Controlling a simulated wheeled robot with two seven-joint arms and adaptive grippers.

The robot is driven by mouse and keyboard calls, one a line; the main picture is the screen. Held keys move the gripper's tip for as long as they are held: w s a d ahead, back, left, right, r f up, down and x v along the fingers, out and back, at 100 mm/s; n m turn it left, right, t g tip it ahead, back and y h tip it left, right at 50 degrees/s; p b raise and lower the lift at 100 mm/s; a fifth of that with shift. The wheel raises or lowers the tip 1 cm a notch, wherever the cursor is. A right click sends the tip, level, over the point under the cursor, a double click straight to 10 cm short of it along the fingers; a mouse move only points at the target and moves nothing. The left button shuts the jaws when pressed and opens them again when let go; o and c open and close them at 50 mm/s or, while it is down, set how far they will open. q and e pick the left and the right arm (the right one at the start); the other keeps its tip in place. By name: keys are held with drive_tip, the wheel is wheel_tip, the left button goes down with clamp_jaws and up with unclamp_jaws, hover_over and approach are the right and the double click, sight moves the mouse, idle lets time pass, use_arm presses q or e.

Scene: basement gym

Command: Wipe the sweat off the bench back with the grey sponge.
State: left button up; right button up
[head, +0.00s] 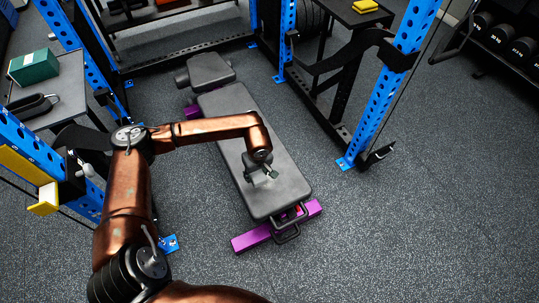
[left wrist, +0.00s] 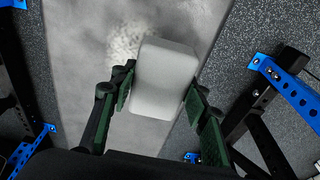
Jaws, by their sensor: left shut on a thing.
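The bench (head: 240,120) has a dark padded back on a purple frame and lies along the middle of the floor. My left gripper (head: 268,172) is over the near part of the bench back. In the left wrist view it is shut on the grey sponge (left wrist: 165,75), a pale rounded block between the green fingers. The bench back (left wrist: 75,70) fills the middle behind it, with a whitish speckled sweat patch (left wrist: 127,38) beside and above the sponge's left edge. I cannot tell whether the sponge touches the pad. My right gripper is out of view.
Blue rack posts (head: 388,85) stand on both sides of the bench. A side table (head: 62,95) at left holds a green box (head: 34,66). A yellow block (head: 365,6) sits on a dark stand at the top right. The floor at right front is clear.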

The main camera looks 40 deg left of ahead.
use_arm(q)
drive_tip(key=shift+r+p, duration=0.4)
drive_tip(key=shift+r, duration=0.55)
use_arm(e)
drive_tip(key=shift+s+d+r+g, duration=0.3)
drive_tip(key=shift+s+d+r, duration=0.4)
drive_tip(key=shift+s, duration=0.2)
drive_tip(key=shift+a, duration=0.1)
